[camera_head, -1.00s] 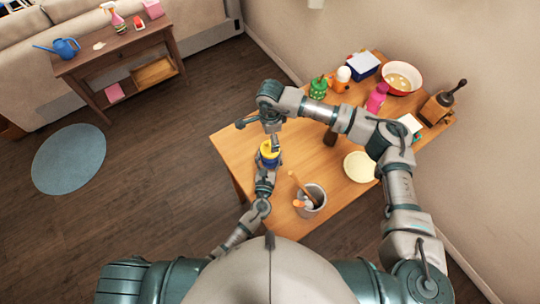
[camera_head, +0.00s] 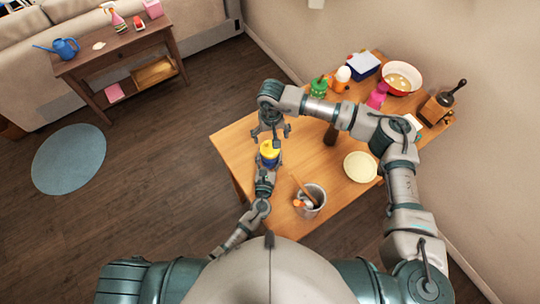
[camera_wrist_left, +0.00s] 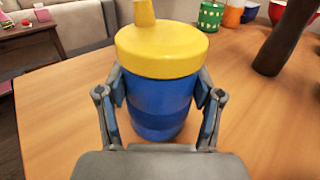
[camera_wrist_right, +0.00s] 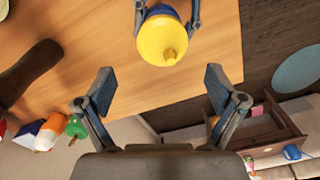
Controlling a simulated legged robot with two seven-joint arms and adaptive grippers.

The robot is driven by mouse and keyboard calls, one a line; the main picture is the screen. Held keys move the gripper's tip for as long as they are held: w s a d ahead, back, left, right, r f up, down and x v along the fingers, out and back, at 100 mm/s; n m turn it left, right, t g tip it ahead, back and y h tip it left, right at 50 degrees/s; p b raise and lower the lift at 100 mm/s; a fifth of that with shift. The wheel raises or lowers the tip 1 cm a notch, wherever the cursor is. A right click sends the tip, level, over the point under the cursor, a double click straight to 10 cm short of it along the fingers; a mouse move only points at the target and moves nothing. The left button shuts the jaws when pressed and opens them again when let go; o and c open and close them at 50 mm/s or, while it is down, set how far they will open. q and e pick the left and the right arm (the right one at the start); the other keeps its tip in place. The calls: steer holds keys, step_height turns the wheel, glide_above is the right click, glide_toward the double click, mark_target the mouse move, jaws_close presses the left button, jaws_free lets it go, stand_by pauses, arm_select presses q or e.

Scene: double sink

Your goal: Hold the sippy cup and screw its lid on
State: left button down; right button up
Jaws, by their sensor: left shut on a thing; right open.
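The sippy cup has a blue body (camera_wrist_left: 157,105) and a yellow lid (camera_wrist_left: 160,48) with a spout. It stands upright near the left edge of the wooden table in the head view (camera_head: 269,158). The lid sits on top of the body; whether it is screwed tight cannot be told. My left gripper (camera_wrist_left: 160,115) is shut on the blue body from both sides. My right gripper (camera_wrist_right: 160,95) is open and empty, with its fingers wide apart. In the head view it hangs just beyond and above the cup (camera_head: 271,138), clear of the lid.
A grey utensil pot (camera_head: 312,203) and a cream plate (camera_head: 360,167) stand right of the cup. A dark brown upright object (camera_head: 331,134) stands near my right arm. A green jar (camera_head: 318,86), pink bottle (camera_head: 377,95) and red-rimmed bowl (camera_head: 402,78) stand at the back.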

mark_target(271, 148)
steer(key=shift+f, duration=4)
steer(key=shift+d, duration=0.1)
steer(key=c, duration=1.2)
